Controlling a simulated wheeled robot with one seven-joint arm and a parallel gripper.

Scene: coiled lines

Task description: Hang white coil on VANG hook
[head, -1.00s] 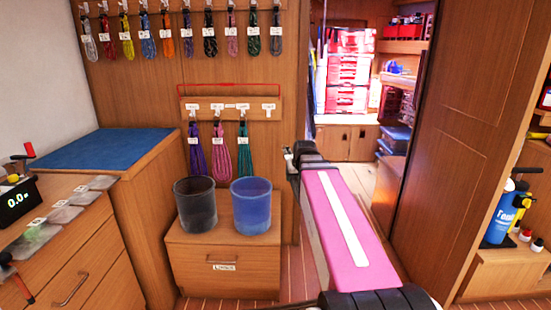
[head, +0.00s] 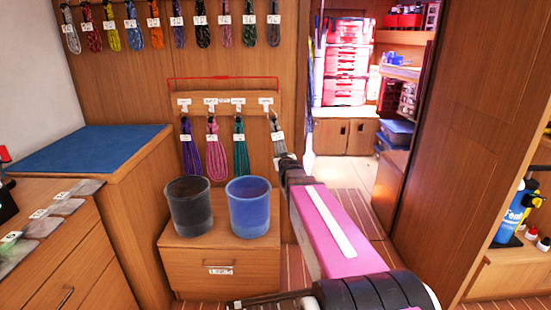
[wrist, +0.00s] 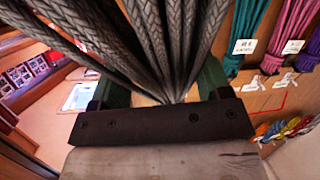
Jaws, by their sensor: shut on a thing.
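The coil (head: 274,124), grey in these views, is at the right end of the short hook board (head: 225,103), under its rightmost label. Its white tag shows. Whether its loop is on the hook cannot be told. My gripper (head: 284,160) is at the coil's lower part. In the wrist view my gripper (wrist: 160,85) is shut on the coil (wrist: 165,40), its grey braided strands bunched between the green fingers. The board's labels are too small to read, so I cannot tell which is VANG.
Purple (head: 190,150), pink (head: 216,155) and teal (head: 240,150) coils hang left of the held coil. A dark bucket (head: 188,208) and a blue bucket (head: 248,208) stand on a cabinet below. A row of coils hangs higher up. The doorway on the right is open.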

